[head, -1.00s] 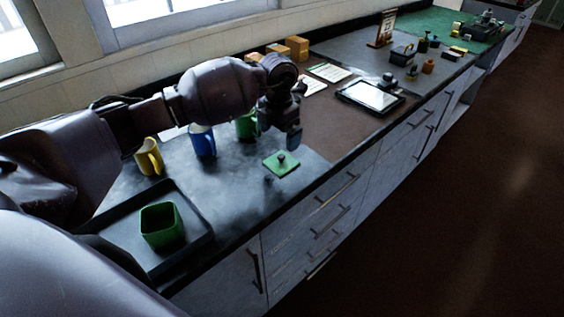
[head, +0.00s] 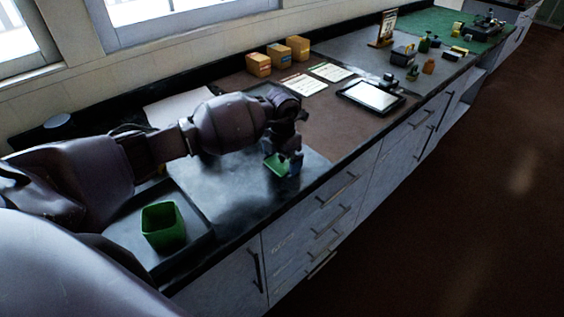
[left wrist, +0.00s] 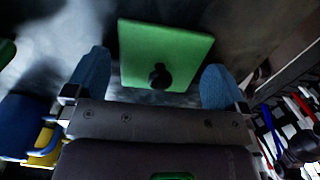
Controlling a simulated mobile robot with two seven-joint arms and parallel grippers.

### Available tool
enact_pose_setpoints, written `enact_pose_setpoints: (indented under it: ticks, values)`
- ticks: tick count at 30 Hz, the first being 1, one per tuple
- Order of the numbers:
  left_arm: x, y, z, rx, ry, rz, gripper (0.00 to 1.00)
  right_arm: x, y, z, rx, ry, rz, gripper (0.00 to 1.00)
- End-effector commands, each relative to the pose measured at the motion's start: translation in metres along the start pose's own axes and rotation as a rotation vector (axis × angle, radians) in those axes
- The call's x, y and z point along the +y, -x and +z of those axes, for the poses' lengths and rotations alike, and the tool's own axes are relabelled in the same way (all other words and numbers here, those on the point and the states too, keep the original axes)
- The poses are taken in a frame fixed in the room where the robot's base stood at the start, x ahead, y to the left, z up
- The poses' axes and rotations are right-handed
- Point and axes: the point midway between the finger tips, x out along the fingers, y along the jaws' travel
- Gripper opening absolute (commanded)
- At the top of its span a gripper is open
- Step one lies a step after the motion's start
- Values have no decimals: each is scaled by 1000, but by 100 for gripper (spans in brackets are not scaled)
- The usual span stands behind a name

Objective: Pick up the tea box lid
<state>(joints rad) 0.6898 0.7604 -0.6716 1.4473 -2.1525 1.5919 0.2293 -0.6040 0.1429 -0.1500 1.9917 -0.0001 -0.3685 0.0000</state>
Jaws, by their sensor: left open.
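The tea box lid is a flat green square (head: 273,166) with a dark round knob, lying on the dark counter near its front edge. In the left wrist view the lid (left wrist: 150,45) shows almost whole, with its knob toward the gripper. My left gripper (head: 287,163) is over the lid and partly covers it in the head view. Its blue fingertips (left wrist: 155,84) are open, one on each side of the knob, with nothing held. The open green box (head: 163,226) stands on a black tray at the lower left. My right gripper is not in view.
A blue mug (left wrist: 24,122) and a yellow mug (left wrist: 45,147) show at the left of the wrist view; my arm mostly hides that area in the head view. A tablet (head: 371,96), cards and orange-brown boxes (head: 278,55) lie farther along. The counter between tray and lid is clear.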

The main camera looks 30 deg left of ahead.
Motion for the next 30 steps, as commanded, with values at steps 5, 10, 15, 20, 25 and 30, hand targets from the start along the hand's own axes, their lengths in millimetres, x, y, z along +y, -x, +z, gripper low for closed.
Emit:
enact_pose_setpoints:
  ticks: [5,10,15,20,25,30]
  values:
    - [0,0,0,0,0,0,77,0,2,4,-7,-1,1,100]
    - [0,0,0,0,0,0,59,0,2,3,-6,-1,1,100]
    - [0,1,0,-1,0,0,59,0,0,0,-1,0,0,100]
    - [0,11,1,-3,-1,1,59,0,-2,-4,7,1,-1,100]
    - [1,41,1,-5,-2,3,59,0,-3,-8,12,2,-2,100]
    - [1,85,1,-5,-1,4,59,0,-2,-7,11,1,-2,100]
